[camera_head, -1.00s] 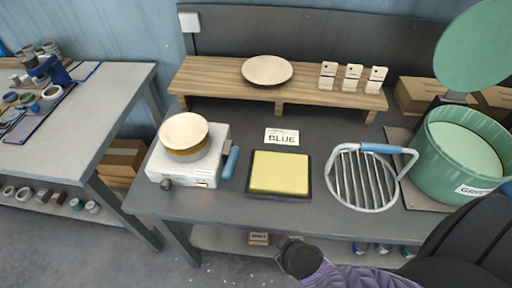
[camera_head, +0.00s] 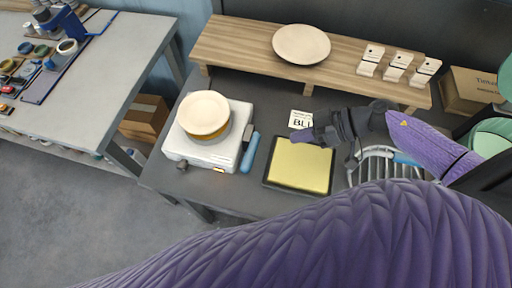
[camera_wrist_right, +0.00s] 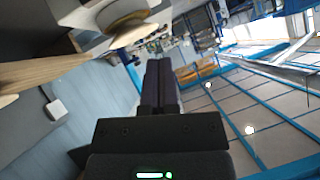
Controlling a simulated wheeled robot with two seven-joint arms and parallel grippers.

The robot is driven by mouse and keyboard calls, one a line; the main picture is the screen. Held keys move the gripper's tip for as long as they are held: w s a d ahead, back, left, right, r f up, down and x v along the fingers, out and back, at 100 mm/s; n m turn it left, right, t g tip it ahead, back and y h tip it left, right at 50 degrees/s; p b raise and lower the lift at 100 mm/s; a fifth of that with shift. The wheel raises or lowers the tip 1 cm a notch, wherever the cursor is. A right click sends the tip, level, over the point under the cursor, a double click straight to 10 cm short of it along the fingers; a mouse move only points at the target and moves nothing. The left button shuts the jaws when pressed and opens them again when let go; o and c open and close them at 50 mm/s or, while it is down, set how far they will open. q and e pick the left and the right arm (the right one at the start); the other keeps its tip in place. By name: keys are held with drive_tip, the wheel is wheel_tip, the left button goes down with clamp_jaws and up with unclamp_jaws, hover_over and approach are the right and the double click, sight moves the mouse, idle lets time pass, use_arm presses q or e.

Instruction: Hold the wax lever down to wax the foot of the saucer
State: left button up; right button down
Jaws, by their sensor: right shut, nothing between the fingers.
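The saucer (camera_head: 205,110), cream and round, sits on a yellow-brown round part on top of the white wax unit (camera_head: 210,150). Its foot is hidden underneath. The wax lever (camera_head: 250,152) has a blue handle on the unit's right side. My right gripper (camera_head: 296,136) is shut and empty, above the far edge of the yellow pad (camera_head: 300,170), to the right of the lever and apart from it. Its closed dark fingers (camera_wrist_right: 160,85) show in the right wrist view. My left gripper is not in view.
A wooden shelf (camera_head: 240,50) behind carries a cream plate (camera_head: 301,44) and several small white blocks. A wire rack (camera_head: 375,163) is at right, partly covered by my arm. A side table (camera_head: 120,60) is at left.

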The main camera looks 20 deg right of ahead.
drive_tip(key=b, duration=0.2)
hover_over(251, 152)
drive_tip(key=s+d, duration=0.1)
drive_tip(key=s, duration=0.1)
wheel_tip(251, 152, down, 6)
drive_tip(key=f, duration=0.1)
drive_tip(key=f+b, duration=0.1)
drive_tip(key=f, duration=0.1)
drive_tip(key=shift+s+a, duration=0.3)
drive_tip(key=shift+s, duration=0.1)
